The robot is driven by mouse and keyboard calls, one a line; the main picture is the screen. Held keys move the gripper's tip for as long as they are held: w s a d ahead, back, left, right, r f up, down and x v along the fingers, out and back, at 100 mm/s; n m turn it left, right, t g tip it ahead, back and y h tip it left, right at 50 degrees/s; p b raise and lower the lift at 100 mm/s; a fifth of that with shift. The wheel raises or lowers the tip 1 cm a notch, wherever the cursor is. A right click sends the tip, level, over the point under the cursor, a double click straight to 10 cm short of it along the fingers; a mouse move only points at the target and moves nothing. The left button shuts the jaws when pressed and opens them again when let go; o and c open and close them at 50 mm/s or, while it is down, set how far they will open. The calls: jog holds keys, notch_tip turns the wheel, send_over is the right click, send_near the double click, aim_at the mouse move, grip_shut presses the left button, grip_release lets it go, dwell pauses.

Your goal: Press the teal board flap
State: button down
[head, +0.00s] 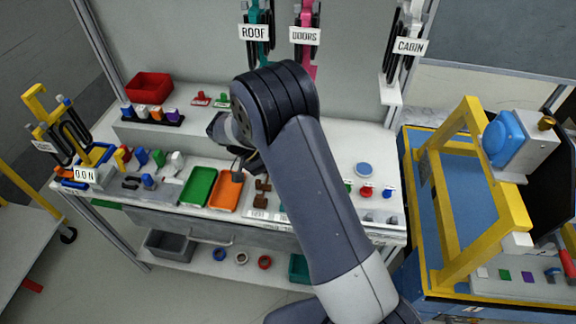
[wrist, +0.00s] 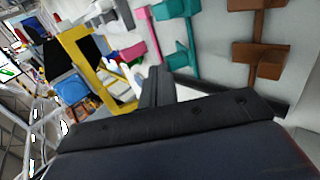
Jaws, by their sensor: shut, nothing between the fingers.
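A teal flap-like piece (wrist: 178,52) with branching tabs shows in the wrist view, mounted on a pale board between a pink piece (wrist: 152,35) and a brown piece (wrist: 257,55). In the head view my arm hides most of that spot; the brown piece (head: 262,192) shows just left of the arm. My gripper (wrist: 158,86) is shut and empty, its dark fingers pointing towards the teal piece in the wrist view. In the head view my gripper (head: 238,172) is low over the bench, above the orange tray; contact cannot be told.
A green tray (head: 198,187) and an orange tray (head: 226,193) lie on the bench near my gripper. A red bin (head: 149,88) stands on the raised shelf. Labelled hanging tools line the back panel. A yellow frame (head: 470,190) stands at the right.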

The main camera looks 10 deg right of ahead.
jog(key=shift+w+a+f+b, duration=0.1)
jog(key=shift+a+f+b, duration=0.4)
jog(key=shift+b, duration=0.1)
jog(key=shift+r, duration=0.2)
jog(key=shift+r+p, duration=0.1)
jog(key=shift+p, duration=0.2)
jog(key=shift+r+p, duration=0.35)
jog(key=shift+r, duration=0.35)
jog(key=shift+r, duration=0.1)
